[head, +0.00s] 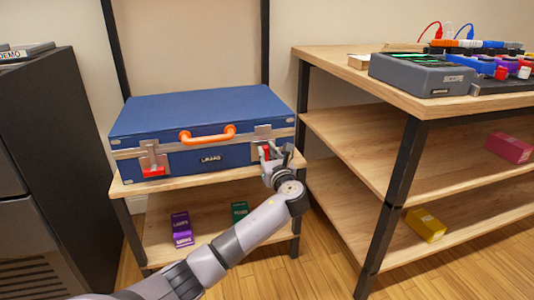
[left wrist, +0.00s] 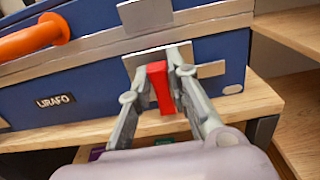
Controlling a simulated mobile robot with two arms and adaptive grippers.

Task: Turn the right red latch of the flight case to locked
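The blue flight case (head: 205,112) lies closed on the upper wooden shelf, with an orange handle (head: 207,135) on its front. The left red latch (head: 153,171) lies flat across the bottom of its metal plate. The right red latch (left wrist: 160,88) stands upright in the left wrist view. In the head view it is mostly hidden by my left gripper (head: 269,153). My left gripper also shows in the left wrist view (left wrist: 159,78), its two fingers on either side of the right latch. I cannot tell if they touch it. My right gripper is not in view.
A wooden shelf unit (head: 411,105) stands close on the right, with a grey device (head: 420,75) on top. A dark cabinet (head: 62,150) is on the left. Purple boxes (head: 181,229) and a green box (head: 239,211) sit on the lower shelf.

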